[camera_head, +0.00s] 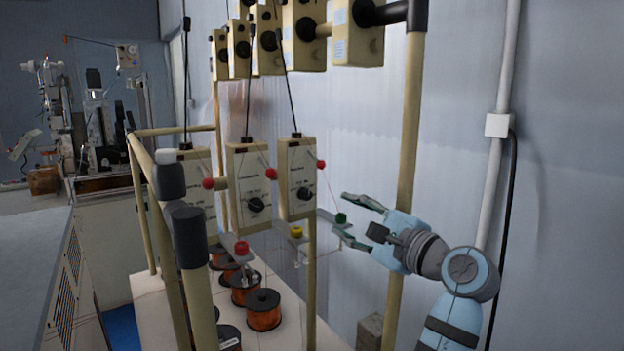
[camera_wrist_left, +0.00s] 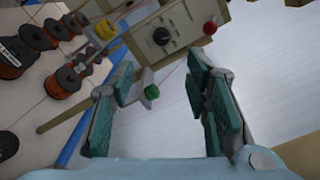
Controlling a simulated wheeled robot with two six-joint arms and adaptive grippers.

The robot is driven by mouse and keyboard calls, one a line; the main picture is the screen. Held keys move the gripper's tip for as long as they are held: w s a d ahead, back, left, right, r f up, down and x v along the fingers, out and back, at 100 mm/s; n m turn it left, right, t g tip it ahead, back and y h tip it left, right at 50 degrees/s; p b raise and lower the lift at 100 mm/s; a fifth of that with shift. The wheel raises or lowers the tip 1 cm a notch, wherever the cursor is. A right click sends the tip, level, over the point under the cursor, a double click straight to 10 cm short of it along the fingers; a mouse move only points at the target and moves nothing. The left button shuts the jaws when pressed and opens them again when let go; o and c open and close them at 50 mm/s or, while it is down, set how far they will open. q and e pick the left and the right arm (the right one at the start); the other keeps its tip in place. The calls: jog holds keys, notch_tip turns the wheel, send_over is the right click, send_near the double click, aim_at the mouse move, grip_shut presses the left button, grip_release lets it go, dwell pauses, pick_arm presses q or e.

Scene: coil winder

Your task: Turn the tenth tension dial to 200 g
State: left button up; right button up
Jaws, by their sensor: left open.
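Three cream tension boxes hang in a row in the head view, with black dials on the front of the right box (camera_head: 304,193) and the middle box (camera_head: 257,204). The left box (camera_head: 197,165) is partly hidden by frame posts. I cannot tell which dial is the tenth, and the scale markings are too small to read. My left gripper (camera_head: 341,213) is open and empty, just right of the right box, apart from its dial. In the left wrist view, a box with a black dial (camera_wrist_left: 161,36) lies beyond the open fingers (camera_wrist_left: 160,70). My right gripper is not in view.
A red ball (camera_head: 320,164) sticks out beside the right box. Frame post (camera_head: 407,130) stands close behind the gripper. Copper spools (camera_head: 263,310) stand below.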

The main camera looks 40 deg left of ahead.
aim_at(308, 196)
pick_arm(q)
jog(key=b+x, duration=0.1)
jog(key=x, duration=1.1)
jog(key=shift+a+b, duration=0.2)
jog(key=shift+b, duration=0.1)
jog(key=shift+d+r, duration=0.1)
grip_shut()
